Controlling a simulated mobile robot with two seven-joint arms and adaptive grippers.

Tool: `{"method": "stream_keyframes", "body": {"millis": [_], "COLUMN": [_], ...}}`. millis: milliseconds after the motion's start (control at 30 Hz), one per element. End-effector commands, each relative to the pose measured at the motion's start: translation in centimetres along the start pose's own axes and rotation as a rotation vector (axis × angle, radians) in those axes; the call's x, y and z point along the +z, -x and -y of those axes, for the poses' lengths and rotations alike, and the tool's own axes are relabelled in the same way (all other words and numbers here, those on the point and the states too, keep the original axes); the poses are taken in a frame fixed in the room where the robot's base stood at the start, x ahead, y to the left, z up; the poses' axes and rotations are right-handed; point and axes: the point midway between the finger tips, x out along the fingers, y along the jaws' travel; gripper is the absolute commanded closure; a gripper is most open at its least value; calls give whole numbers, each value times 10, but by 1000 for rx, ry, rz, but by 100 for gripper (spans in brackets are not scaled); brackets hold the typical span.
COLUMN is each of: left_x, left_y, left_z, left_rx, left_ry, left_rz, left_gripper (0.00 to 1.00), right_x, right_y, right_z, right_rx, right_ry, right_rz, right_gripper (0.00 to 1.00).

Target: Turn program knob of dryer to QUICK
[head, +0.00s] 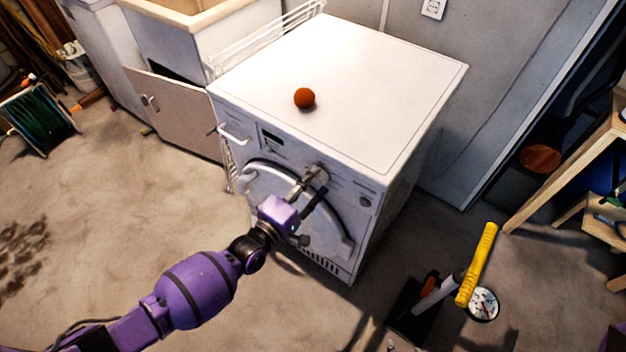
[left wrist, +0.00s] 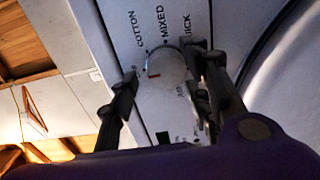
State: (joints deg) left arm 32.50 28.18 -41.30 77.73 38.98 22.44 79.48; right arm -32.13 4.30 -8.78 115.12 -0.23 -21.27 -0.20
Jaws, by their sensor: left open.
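The white dryer (head: 340,75) stands in the middle of the head view, its control panel facing my left arm. The round program knob (head: 320,172) is on that panel, partly hidden by my left gripper (head: 310,184). In the left wrist view the knob (left wrist: 165,62) is pale with a small red mark on its left side. The labels COTTON and MIXED are readable around it, and a partly covered label ends in "ICK". My left gripper (left wrist: 171,68) is open, with one finger on either side of the knob. I cannot tell whether the fingers touch it. My right gripper is out of view.
An orange ball (head: 304,98) lies on the dryer top. A sink cabinet with an open door (head: 175,112) stands to the left. A yellow-handled tool (head: 477,264) and a round gauge (head: 482,304) are at the lower right. A green hose reel (head: 40,120) is at far left.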

Motion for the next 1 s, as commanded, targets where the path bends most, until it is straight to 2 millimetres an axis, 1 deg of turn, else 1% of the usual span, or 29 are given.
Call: {"method": "stream_keyframes", "body": {"millis": [100,367,667,867,1000], "left_x": [0,0,0,0,1], "left_y": [-7,-8,-8,-9,-9], "left_z": [0,1,-1,-3,-4], "left_rx": [0,-1,2,6,8], "left_ry": [0,-1,-1,-13,-52], "left_rz": [1,1,1,0,1], "left_gripper": [56,56,95,95,95], "right_x": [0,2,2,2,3], "right_y": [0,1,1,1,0], "right_z": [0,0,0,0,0], "right_rx": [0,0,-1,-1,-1], "right_ry": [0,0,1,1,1], "right_rz": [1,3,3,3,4], "right_gripper": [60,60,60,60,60]}}
